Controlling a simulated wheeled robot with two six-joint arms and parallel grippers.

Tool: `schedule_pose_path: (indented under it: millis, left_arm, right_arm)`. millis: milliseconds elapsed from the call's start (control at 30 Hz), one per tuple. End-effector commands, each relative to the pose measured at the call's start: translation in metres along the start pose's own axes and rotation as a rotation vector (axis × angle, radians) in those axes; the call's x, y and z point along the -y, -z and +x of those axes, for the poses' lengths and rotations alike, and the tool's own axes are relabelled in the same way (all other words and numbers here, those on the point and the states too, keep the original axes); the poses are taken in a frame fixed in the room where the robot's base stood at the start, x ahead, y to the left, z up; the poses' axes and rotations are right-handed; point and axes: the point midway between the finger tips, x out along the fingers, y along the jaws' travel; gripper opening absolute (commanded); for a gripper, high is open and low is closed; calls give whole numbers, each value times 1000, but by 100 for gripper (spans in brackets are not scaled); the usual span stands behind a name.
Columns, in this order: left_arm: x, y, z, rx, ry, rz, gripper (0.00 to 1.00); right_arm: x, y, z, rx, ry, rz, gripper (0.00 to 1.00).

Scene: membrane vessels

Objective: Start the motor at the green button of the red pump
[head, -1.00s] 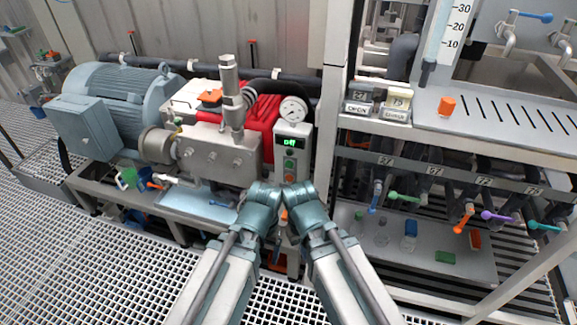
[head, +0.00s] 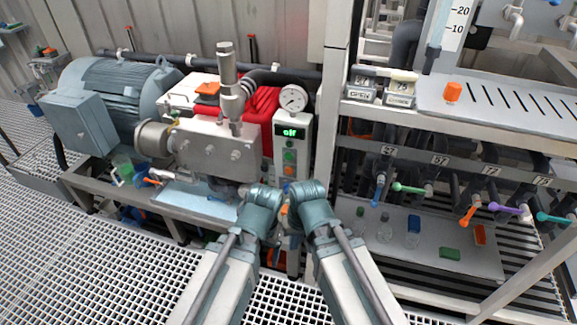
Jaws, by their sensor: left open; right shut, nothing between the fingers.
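The red pump (head: 263,104) stands behind a grey metal block, left of centre in the head view. A pale control box (head: 305,140) is at its right, under a round gauge (head: 293,97). Its small display (head: 289,132) shows green letters that read "off". Below it are small buttons, among them a green button (head: 289,156) with an orange-red one (head: 289,170) beneath. My two arms come up from the bottom edge, and their wrists end just below the box, close together. The fingers of both grippers are hidden behind the wrists. Nothing visibly touches the green button.
A large blue-grey motor (head: 110,100) is joined to the pump on the left. A frame post (head: 332,130) stands close right of the box. Farther right are a shelf with an orange cap (head: 453,92) and coloured valve handles. Grating floor lies free at the left.

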Motion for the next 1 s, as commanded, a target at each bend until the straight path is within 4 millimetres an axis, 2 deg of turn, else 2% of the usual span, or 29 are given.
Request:
schedule_pose_path:
  millis: [33,200,400,600,700,800,1000]
  left_arm:
    - [-3,2,29,0,0,0,85]
    - [-7,4,72,0,0,0,85]
    - [-12,7,123,0,0,1,85]
    - [-17,10,174,0,0,1,85]
    - [-17,10,176,0,0,1,85]
    - [-18,11,185,0,0,1,85]
    - [-19,12,196,0,0,1,85]
  right_arm:
    - [1,8,28,-36,45,45,0]
    - [18,46,62,-171,234,228,0]
    - [30,96,85,-324,491,493,0]
    - [22,144,95,-449,755,786,0]
    - [29,173,66,-491,969,991,0]
    - [25,194,47,-508,1157,1184,0]
    - [6,218,26,-499,1413,1463,0]
